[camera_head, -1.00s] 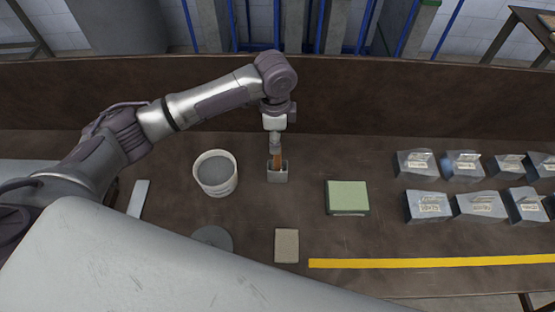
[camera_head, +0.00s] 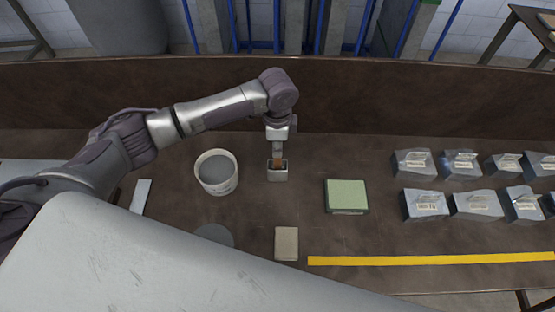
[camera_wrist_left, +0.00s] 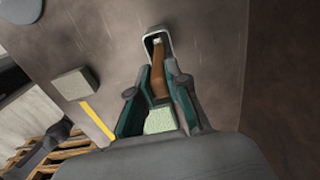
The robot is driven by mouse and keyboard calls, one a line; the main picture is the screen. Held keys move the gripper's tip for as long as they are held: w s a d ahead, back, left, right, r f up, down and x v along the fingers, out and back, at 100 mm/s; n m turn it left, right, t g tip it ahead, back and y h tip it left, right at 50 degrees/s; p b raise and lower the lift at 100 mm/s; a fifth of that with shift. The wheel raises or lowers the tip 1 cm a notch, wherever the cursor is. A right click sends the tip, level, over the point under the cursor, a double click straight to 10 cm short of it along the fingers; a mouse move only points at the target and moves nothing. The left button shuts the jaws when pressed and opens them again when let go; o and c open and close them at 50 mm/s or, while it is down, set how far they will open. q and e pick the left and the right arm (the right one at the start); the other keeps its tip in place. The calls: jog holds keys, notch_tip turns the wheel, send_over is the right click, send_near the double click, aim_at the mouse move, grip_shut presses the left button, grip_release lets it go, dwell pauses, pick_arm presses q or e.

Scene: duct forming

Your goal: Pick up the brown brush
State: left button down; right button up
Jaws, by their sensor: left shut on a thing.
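The brown brush (camera_head: 278,161) stands in a small grey square holder (camera_head: 277,175) at the middle of the table. In the left wrist view its brown handle (camera_wrist_left: 159,84) runs between my fingers, with one end inside the holder (camera_wrist_left: 155,36). My left gripper (camera_head: 278,153) is above the holder and shut on the brush; in the wrist view the gripper (camera_wrist_left: 158,98) has green-lined fingers on either side of the handle. The lower end of the brush is hidden in the holder. My right gripper is not in view.
A white bucket of grey material (camera_head: 216,172) stands left of the holder. A green block (camera_head: 346,196) lies to the right and a beige block (camera_head: 286,244) in front. Several grey metal pieces (camera_head: 425,204) stand at the right. A yellow strip (camera_head: 430,260) marks the front.

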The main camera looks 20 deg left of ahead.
pick_arm(q)
jog(key=shift+r, duration=0.15)
notch_tip(320, 180, up, 9)
jog(key=shift+r+b, duration=0.1)
jog(key=shift+b, duration=1.15)
jog(key=shift+r, duration=0.3)
dwell(0.4)
